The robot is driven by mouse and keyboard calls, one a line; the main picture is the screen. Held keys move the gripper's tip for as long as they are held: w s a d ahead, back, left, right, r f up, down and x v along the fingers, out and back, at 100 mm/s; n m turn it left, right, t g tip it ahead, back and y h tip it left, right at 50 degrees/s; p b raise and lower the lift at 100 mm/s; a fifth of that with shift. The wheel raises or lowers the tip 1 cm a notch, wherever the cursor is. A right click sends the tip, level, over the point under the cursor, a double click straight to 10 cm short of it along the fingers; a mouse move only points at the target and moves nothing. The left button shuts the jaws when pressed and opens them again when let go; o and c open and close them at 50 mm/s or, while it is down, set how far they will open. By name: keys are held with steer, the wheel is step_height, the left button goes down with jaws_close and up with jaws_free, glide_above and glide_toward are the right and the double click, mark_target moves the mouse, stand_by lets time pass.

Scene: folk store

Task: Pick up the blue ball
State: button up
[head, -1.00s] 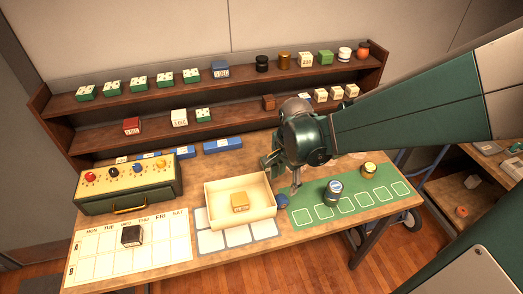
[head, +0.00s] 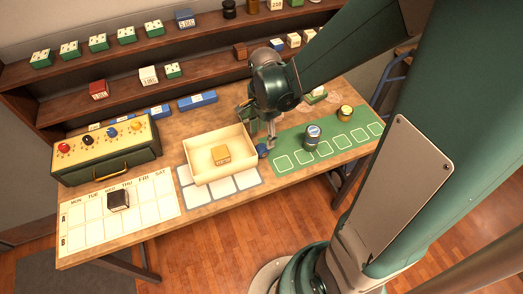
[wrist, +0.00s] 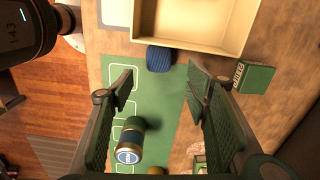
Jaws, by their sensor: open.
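The blue ball (head: 262,149) rests on the table between the cream tray and the green mat, at the mat's left edge. In the wrist view the ribbed blue ball (wrist: 159,59) lies beyond my fingertips, near the tray's corner. My gripper (head: 262,130) points down just above and behind the ball in the head view. In the wrist view my gripper (wrist: 160,88) is open, with its two fingers spread wide and nothing held between them. The fingers and the ball look apart, but the height gap is hard to judge.
A blue-lidded jar (head: 312,138) and a gold-lidded jar (head: 345,113) stand right on the green mat (head: 285,143). Shelves (head: 130,87) line the back.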

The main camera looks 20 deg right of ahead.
mark_target(264, 146)
steer(key=shift+f, duration=1.05)
steer(key=shift+s+a+f+b, duration=0.1)
steer(key=shift+f+b, duration=0.5)
steer(key=shift+f, duration=2)
steer(key=c, duration=0.9)
